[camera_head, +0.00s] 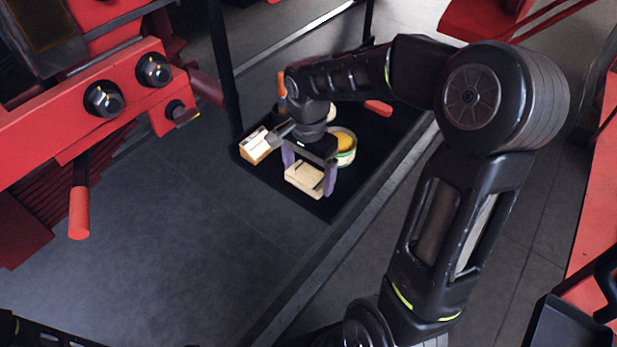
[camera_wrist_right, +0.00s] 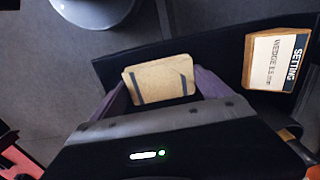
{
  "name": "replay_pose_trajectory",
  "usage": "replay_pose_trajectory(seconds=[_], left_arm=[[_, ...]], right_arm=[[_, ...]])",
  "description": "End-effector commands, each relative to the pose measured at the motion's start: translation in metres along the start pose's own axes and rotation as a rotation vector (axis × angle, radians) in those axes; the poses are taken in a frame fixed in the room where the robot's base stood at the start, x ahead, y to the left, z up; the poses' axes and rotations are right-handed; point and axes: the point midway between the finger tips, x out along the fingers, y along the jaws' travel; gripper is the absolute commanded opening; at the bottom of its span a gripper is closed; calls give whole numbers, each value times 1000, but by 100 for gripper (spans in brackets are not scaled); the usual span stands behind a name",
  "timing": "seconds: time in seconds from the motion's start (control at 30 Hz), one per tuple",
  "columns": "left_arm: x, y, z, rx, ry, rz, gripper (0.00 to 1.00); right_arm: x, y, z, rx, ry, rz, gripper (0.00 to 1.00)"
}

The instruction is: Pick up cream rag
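The cream rag (camera_head: 304,180) is a folded, block-like cloth at the front of the dark mat (camera_head: 253,174) in the head view. In the right wrist view the rag (camera_wrist_right: 159,79) shows two dark stripes near its ends. My right gripper (camera_head: 310,172) points down over it, its purple fingers apart, one at each end of the rag. In the wrist view the fingers (camera_wrist_right: 163,88) come up to both rag edges. I cannot tell whether they press on it or whether it is clear of the mat. My left gripper is not in view.
A boxed wedge (camera_head: 256,146) labelled "SETTING" lies left of the rag, near my right gripper; its label shows in the wrist view (camera_wrist_right: 276,60). A round tin (camera_head: 346,157) with orange contents stands behind right. A red object (camera_head: 378,108) lies farther back. Red machinery (camera_head: 110,100) fills the left.

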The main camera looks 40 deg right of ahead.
Motion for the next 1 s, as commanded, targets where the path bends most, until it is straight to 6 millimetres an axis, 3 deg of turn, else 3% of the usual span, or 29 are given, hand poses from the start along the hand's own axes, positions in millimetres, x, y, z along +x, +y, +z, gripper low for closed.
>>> replay_pose_trajectory(seconds=[0.5, 0.77, 1.0], left_arm=[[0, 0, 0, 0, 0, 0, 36], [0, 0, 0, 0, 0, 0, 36], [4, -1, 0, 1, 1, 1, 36]], right_arm=[[0, 0, 0, 0, 0, 0, 45], [-2, 0, 0, 0, 1, -1, 45], [-29, -1, 0, 1, 2, -5, 45]])
